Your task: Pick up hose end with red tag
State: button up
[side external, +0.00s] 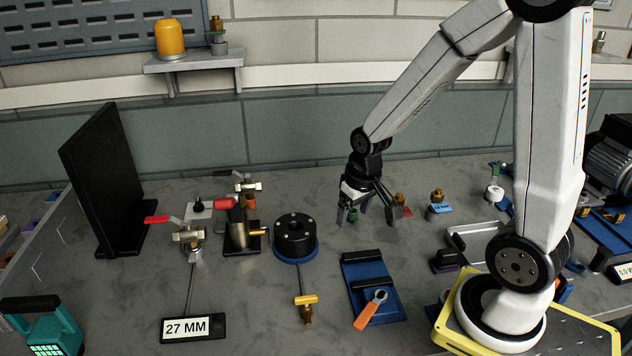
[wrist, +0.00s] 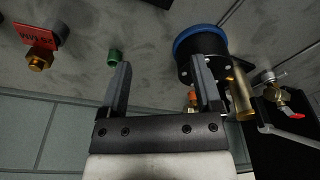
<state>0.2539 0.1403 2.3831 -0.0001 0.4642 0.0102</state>
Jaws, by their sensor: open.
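The hose end with the red tag (side external: 404,211) stands on the bench just right of my gripper in the side view, its brass fitting upright. In the wrist view the red tag (wrist: 36,36) and brass fitting (wrist: 40,59) are at the upper left, outside the fingers. My gripper (side external: 366,220) points down over the bench with its fingers apart and nothing between them. In the wrist view the gripper (wrist: 162,66) is also open. The right finger partly overlaps the tag area in the side view.
A small green cap (side external: 352,215) is by the left finger. A blue-tagged hose end (side external: 439,209) stands right of the red one. A black round block on a blue base (side external: 296,238) and a blue holder (side external: 370,285) with an orange-handled tool are nearby.

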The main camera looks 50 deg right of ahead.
aim_at(399, 194)
jog(key=d+m, duration=0.2)
jog(key=d, duration=0.4)
jog(key=s+d+f+m+g, duration=0.1)
jog(key=d+m, duration=0.1)
jog(key=d, duration=0.4)
jog(key=s+d+m, duration=0.1)
jog(key=d+m, duration=0.1)
jog(key=d, duration=0.5)
jog(key=shift+s+f+g, duration=0.25)
jog(key=shift+f+g, duration=0.15)
jog(key=shift+f, duration=1.3)
jog(key=shift+w+d+f, duration=0.1)
jog(key=shift+w+f, duration=0.05)
jog(key=shift+f, duration=2.45)
grip_shut()
